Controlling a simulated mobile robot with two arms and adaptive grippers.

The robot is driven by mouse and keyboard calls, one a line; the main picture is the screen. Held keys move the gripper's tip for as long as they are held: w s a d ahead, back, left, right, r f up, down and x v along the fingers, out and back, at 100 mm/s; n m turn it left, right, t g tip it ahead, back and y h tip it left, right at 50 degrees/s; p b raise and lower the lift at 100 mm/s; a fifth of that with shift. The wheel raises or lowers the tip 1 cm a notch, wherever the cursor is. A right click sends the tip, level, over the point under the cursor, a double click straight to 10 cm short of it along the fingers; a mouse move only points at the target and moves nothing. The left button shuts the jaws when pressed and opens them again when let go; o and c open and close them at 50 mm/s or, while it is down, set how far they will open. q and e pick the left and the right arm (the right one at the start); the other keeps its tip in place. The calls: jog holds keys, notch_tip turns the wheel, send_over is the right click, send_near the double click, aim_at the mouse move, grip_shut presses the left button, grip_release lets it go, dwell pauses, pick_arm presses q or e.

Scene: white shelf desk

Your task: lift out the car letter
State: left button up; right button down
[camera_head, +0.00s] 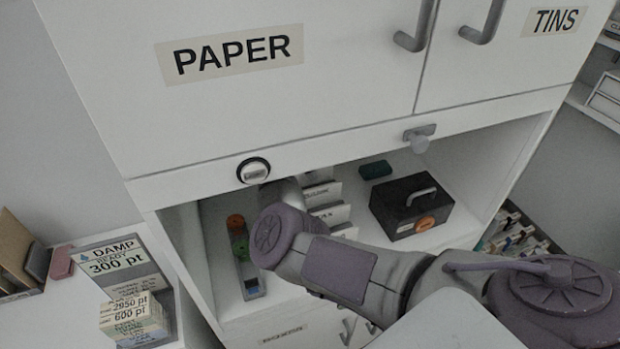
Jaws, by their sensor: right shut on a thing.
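Several pale labelled letters (332,213) stand in a row inside the open shelf. One label seems to read TAX; I cannot make out a car label. My right arm reaches in from the right across the shelf front. My right gripper (290,190) is at the left end of the letters, under the shelf's upper edge. It is mostly hidden by its own wrist and that edge. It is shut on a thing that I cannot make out. My left gripper is not in view.
A black box (411,206) with a handle stands right of the letters, with a dark green block (376,170) behind it. A narrow holder (247,277) with orange and green round pieces is at left. The PAPER cabinet door (245,90) overhangs the opening. Boxes (120,262) stand outside, left.

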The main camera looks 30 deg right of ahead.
jog(key=shift+s+d+r+b, duration=0.1)
jog(key=shift+d+r+b, duration=0.15)
jog(key=shift+r, duration=0.35)
jog(key=shift+s+d+r+b, duration=0.1)
jog(key=shift+d+r, duration=0.1)
jog(key=shift+r, duration=0.4)
jog(key=s+d+b, duration=0.1)
jog(key=s+d, duration=0.1)
jog(key=d, duration=0.3)
jog(key=s+d+b, duration=0.1)
jog(key=s+d, duration=0.2)
jog(key=d, duration=0.2)
jog(key=s+d, duration=0.3)
jog(key=d, duration=0.2)
jog(key=shift+s+b, duration=0.25)
jog(key=shift+b, duration=0.15)
jog(key=shift+r, duration=0.1)
jog(key=r+p, duration=0.2)
jog(key=p, duration=0.1)
jog(key=shift+f, duration=0.15)
